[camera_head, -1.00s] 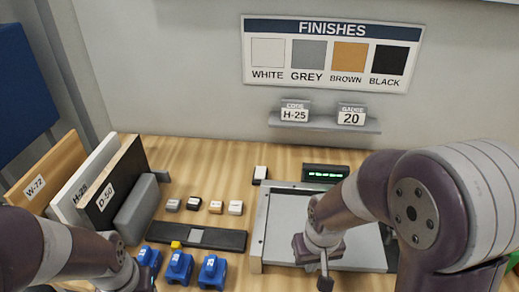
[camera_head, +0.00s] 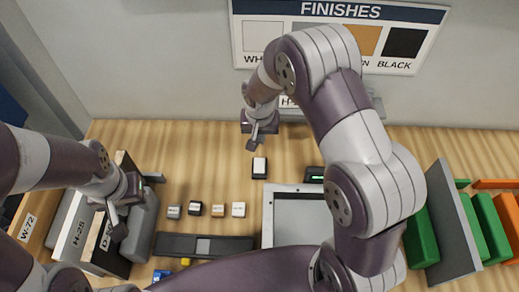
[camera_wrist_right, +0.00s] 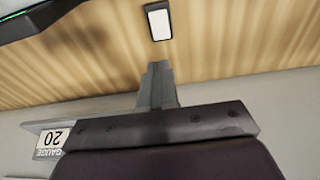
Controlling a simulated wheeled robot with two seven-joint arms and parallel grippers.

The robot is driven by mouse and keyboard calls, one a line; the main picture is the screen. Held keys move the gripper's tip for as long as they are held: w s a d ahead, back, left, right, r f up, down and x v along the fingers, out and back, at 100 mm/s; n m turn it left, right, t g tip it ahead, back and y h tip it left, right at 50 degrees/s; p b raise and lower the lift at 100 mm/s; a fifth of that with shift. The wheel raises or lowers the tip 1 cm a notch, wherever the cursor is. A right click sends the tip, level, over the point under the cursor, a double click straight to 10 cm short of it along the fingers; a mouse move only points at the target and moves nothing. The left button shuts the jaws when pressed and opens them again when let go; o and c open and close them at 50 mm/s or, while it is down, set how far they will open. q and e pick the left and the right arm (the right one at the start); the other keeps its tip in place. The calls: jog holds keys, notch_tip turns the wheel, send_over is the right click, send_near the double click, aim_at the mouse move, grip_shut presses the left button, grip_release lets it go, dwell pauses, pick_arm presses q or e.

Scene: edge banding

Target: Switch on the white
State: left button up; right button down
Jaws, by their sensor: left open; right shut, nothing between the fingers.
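A switch with a white face and dark frame (camera_head: 259,168) lies on the wooden table, just left of the display box. It also shows in the right wrist view (camera_wrist_right: 158,22). A small white-topped block (camera_head: 238,210) stands at the right end of a row of small blocks. My right gripper (camera_head: 253,146) is shut and empty, close behind the white switch and apart from it in the picture. Its closed fingers point toward the switch in the right wrist view (camera_wrist_right: 158,80). My left gripper (camera_head: 117,228) is open, over the upright boards at the left.
Upright labelled boards (camera_head: 100,245) stand at the left. A grey-topped tray (camera_head: 298,230) and a box with a green display (camera_head: 314,174) are near the middle. Green pieces (camera_head: 420,237) stand at the right. A gauge sign (camera_wrist_right: 50,142) shows near the wall.

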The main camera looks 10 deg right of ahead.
jog(key=b, duration=0.4)
send_near(260, 160)
jog(key=f+b, duration=0.4)
jog(key=w+f+b, duration=0.1)
jog(key=f+b, duration=0.1)
jog(key=shift+w+f, duration=0.1)
jog(key=shift+f, duration=0.35)
pick_arm(q)
notch_tip(260, 160, down, 11)
jog(key=w, duration=0.1)
jog(key=shift+r, duration=0.15)
